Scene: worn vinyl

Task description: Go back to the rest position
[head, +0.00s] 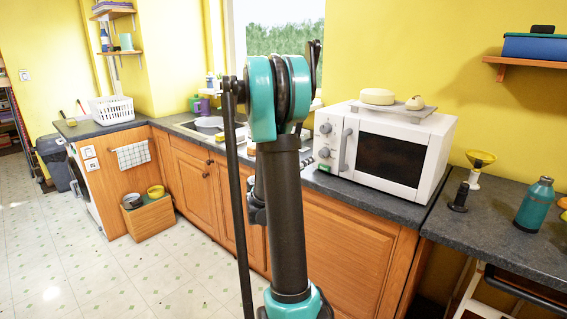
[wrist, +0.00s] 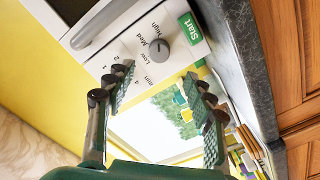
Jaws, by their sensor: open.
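My gripper (wrist: 160,86) is open in the wrist view, its two dark ridged fingers apart with nothing between them. The control panel of the white microwave (wrist: 118,48) fills the upper part of that view, close beyond the fingertips, with a grey knob (wrist: 159,49) and a green Start button (wrist: 190,28). I cannot tell whether a finger touches the panel. In the head view the microwave (head: 390,160) stands on the counter with its door shut. My raised arm crosses the middle of that view and hides my gripper there.
A board (head: 428,120) on the microwave bears two pale rounded items. A dark bottle (head: 459,197), a yellow funnel (head: 481,157) and a teal bottle (head: 535,205) stand on the right counter. The sink (head: 188,127) and a white basket (head: 111,110) are left. The floor (head: 105,275) at left is clear.

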